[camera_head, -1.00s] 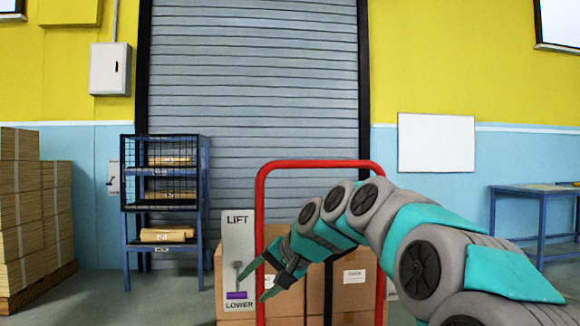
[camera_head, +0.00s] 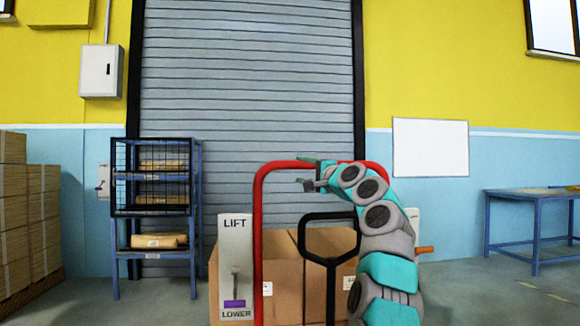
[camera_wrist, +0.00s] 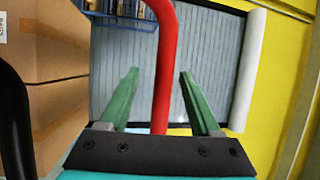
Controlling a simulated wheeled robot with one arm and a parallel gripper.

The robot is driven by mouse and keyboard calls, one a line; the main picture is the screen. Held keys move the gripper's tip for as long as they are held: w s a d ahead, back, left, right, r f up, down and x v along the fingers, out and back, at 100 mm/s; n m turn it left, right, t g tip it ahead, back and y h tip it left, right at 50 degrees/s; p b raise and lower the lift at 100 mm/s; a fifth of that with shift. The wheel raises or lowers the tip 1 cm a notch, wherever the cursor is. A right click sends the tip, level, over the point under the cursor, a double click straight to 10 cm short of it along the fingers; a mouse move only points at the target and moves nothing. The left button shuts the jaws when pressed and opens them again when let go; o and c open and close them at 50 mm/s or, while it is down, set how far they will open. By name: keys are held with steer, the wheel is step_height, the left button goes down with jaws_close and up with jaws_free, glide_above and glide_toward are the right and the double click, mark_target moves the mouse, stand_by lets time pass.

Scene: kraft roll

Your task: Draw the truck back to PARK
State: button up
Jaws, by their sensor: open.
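The truck shows as a red hoop frame (camera_head: 259,240) standing in front of brown cartons (camera_head: 282,275). A black loop handle (camera_head: 330,216) rises in front of the cartons. A LIFT/LOWER panel (camera_head: 235,260) with a small lever and purple mark is at the hoop's left. My gripper (camera_head: 305,173) is open at the hoop's top bar, one finger above it and one below in the head view. In the wrist view the red bar (camera_wrist: 165,60) runs between the two green fingers, with gaps on both sides. I cannot tell how deep it sits. No PARK marking is readable.
A blue rack (camera_head: 155,215) with parcels stands at the left, beside stacked cartons (camera_head: 28,215). A blue table (camera_head: 530,197) is at the right. A grey roller shutter (camera_head: 250,80) closes the back. Floor (camera_head: 480,290) at the right is clear.

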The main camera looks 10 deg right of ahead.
mark_target(290, 164)
steer(key=shift+w+d+r, duration=0.2)
steer(key=shift+w+r, duration=0.05)
steer(key=shift+r, duration=0.05)
steer(key=shift+w+a+r+p, duration=0.1)
steer(key=shift+w+r+p, duration=0.15)
steer(key=shift+w+p, duration=0.15)
steer(key=p+x, duration=0.5)
steer(key=x, duration=0.1)
steer(key=shift+r, duration=0.15)
steer(key=shift+w+a+p, duration=0.15)
steer(key=shift+w+p, duration=0.3)
steer(key=shift+p, duration=0.2)
jaws_close()
stand_by(0.5)
